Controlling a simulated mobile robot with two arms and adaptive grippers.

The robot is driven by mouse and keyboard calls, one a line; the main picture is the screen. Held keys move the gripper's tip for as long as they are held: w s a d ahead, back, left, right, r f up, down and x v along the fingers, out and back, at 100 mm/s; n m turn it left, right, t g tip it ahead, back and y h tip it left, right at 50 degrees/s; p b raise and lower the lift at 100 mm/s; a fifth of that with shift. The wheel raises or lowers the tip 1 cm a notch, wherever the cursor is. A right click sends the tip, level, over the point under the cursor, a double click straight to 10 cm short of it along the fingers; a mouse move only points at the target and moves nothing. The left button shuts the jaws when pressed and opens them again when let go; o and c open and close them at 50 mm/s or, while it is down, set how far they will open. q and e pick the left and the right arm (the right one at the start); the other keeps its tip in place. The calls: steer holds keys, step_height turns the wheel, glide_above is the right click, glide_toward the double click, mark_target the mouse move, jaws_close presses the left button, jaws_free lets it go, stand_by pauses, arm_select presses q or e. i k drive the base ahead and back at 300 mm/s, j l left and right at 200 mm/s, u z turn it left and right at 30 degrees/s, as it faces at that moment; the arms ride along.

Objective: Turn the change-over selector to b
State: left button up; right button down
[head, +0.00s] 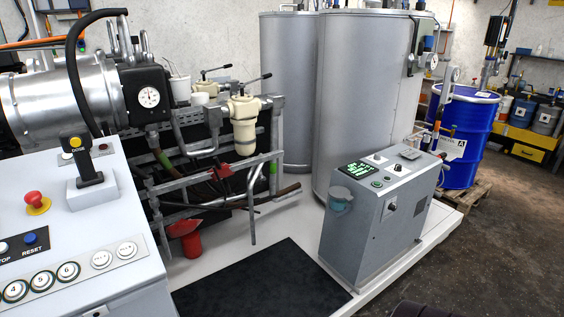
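No label "a" or "b" can be read, so I cannot tell for sure which control is the change-over selector. A grey control cabinet (365,238) stands on the white platform right of centre. Its side face has a small plate with a dark rotary knob (391,207), too small to read its position. Two cream filter bodies with black-tipped levers stand left of centre, the nearer one (244,118) in front. Neither of my grippers is in view.
A grey console (120,225) with a red mushroom button (36,200) fills the lower left. A black mat (262,280) lies before the cabinet. Tall silver tanks (365,90) stand behind it. A blue drum (462,135) stands on a pallet at right.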

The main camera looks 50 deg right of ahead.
mark_target(392, 207)
steer(key=z, duration=2.45)
steer(key=i+l+u, duration=0.15)
steer(key=u, duration=0.25)
steer(key=i+l+u, duration=0.1)
steer(key=u, duration=0.35)
steer(key=l, duration=0.1)
